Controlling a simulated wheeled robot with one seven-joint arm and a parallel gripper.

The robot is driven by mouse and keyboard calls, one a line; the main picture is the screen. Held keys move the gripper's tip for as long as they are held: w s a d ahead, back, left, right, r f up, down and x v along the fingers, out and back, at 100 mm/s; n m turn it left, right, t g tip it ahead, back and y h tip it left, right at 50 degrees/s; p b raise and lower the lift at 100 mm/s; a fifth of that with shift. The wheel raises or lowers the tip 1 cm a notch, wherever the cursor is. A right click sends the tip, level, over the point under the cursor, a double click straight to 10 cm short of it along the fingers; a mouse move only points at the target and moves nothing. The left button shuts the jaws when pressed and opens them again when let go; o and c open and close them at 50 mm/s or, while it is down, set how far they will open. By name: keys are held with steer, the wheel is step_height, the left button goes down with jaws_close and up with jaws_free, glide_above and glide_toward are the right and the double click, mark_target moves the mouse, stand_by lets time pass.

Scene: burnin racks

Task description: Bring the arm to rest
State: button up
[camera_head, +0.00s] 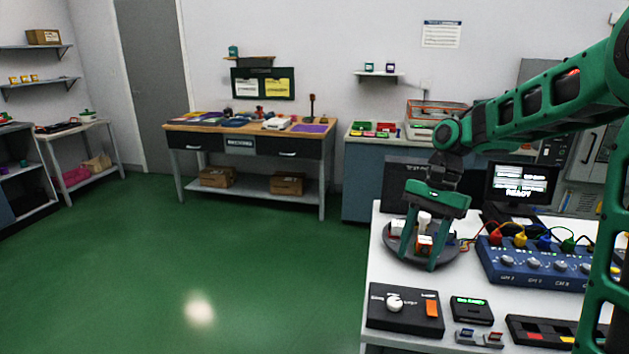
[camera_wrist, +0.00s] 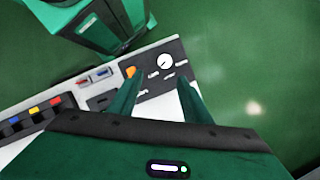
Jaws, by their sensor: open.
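My green arm reaches in from the right in the head view. My gripper (camera_head: 421,262) hangs over the white table (camera_head: 379,275), fingers pointing down and spread apart. Behind and between the fingers is a dark round tray (camera_head: 397,250) with small white and orange items. I cannot tell from the head view how far the fingers are above the table. In the wrist view the two green fingers (camera_wrist: 157,90) are apart, with nothing held between them. Beyond them lies a black box with a white dial (camera_wrist: 165,62) and an orange switch.
The black dial box (camera_head: 388,311) sits at the table's front left corner, beside a small green-lit display (camera_head: 471,310). A blue knobbed unit (camera_head: 535,264) with coloured plugs and a monitor (camera_head: 519,186) stand behind. A wooden workbench (camera_head: 250,128) is at the back wall. The green floor at left is clear.

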steer(key=s+d+n+t+h, duration=0.1)
steer(key=s+d, duration=0.3)
steer(key=s, duration=0.4)
steer(key=s+d+f+n+t+h, duration=0.1)
steer(key=s+d, duration=0.3)
steer(key=s, duration=0.5)
steer(key=s+d+n+h, duration=0.1)
steer(key=s+d, duration=0.3)
steer(key=s, duration=0.5)
steer(key=shift+d+f+t, duration=0.4)
steer(key=shift+w+f, duration=0.25)
steer(key=shift+w, duration=0.35)
